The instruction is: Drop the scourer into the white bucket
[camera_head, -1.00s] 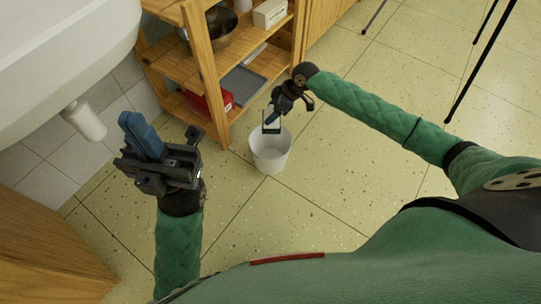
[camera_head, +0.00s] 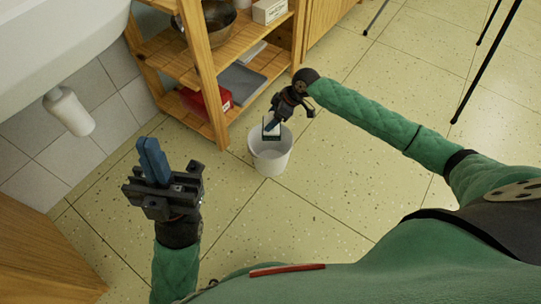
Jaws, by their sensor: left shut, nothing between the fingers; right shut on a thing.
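The white bucket (camera_head: 270,161) stands on the floor near the middle of the view, in front of the wooden shelf. My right gripper (camera_head: 273,123) points down over the bucket's back rim and is shut on the scourer (camera_head: 271,133). The scourer looks small, dark green with a pale part, and hangs at the bucket's mouth; I cannot tell how far it is inside. My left gripper (camera_head: 151,150) is shut and empty, with its blue fingers pointing up, left of the bucket and well apart from it.
A wooden shelf (camera_head: 208,75) holds a metal bowl (camera_head: 212,22), a red item (camera_head: 205,101) and a grey tray (camera_head: 241,82). A white sink (camera_head: 55,50) is at the upper left. Thin black legs (camera_head: 484,65) stand at the upper right. The floor around the bucket is clear.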

